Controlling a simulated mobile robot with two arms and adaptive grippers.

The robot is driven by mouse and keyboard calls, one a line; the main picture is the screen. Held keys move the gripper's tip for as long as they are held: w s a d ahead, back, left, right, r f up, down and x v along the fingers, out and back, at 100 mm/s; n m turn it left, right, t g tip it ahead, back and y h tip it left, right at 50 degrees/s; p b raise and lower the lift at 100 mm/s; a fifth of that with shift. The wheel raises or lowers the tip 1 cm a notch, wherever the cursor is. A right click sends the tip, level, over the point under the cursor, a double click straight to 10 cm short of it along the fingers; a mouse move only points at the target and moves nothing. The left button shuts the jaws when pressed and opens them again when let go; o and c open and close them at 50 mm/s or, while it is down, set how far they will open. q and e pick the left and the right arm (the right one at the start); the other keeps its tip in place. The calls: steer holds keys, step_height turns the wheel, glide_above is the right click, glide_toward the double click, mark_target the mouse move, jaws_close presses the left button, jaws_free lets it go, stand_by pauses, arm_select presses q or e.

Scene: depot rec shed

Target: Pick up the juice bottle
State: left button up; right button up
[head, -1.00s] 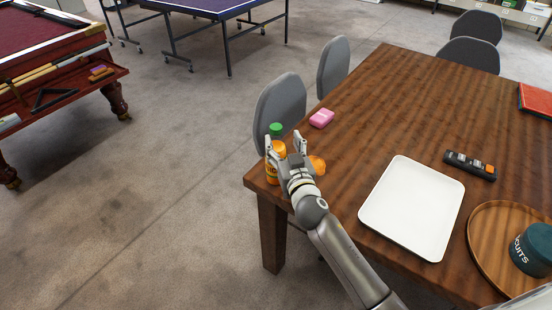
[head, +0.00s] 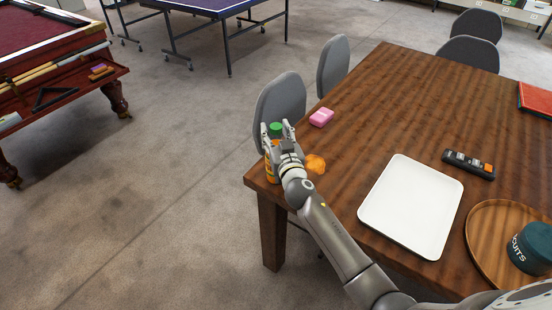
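The juice bottle (head: 270,172) is orange with a green cap (head: 275,128). It stands upright near the left corner of the brown wooden table, partly hidden behind my gripper. My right gripper (head: 276,130) is at the bottle, with its fingers spread to the left and right of the bottle's upper part. Gaps show between the fingertips and the cap; contact lower down is hidden. My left gripper is not in view.
A small orange object (head: 316,164) lies close to the right of my gripper. A pink block (head: 321,117) lies behind it. A white tray (head: 411,205), a remote (head: 469,165) and a round wooden tray (head: 481,239) with a dark tin (head: 531,247) are to the right.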

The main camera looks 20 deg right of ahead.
jaws_close()
steer(key=shift+r, duration=0.15)
steer(key=shift+r, duration=0.1)
